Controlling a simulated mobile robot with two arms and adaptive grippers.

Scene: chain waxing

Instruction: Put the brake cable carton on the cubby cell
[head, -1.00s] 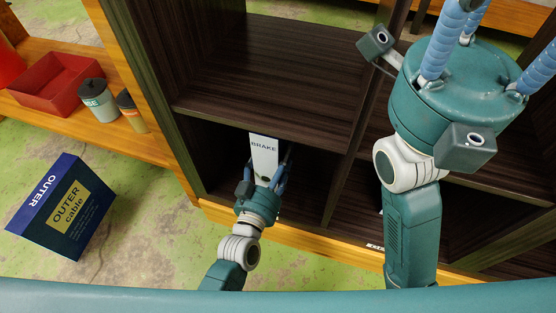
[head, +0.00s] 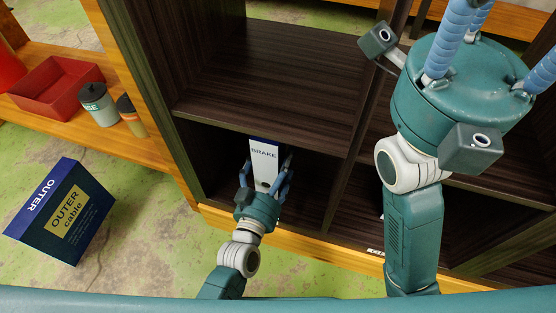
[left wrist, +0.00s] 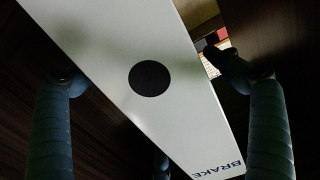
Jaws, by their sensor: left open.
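The brake cable carton (head: 264,165) is white with a dark blue top edge and the word BRAKE. It stands in the lower left cubby cell (head: 222,160) of the dark wooden shelf. My left gripper (head: 266,182) is open at the cell's front, with its fingers on both sides of the carton. In the left wrist view the carton (left wrist: 150,78) runs diagonally between the spread fingers, its black dot facing the camera. My right gripper (head: 482,50) is large in the upper right of the head view; its fingertips are out of the picture.
A dark blue OUTER cable box (head: 62,212) is on the green floor at the left. A red tray (head: 55,88) and two cans (head: 98,104) are on a wooden bench at the left. The upper cubby cell (head: 270,75) is empty.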

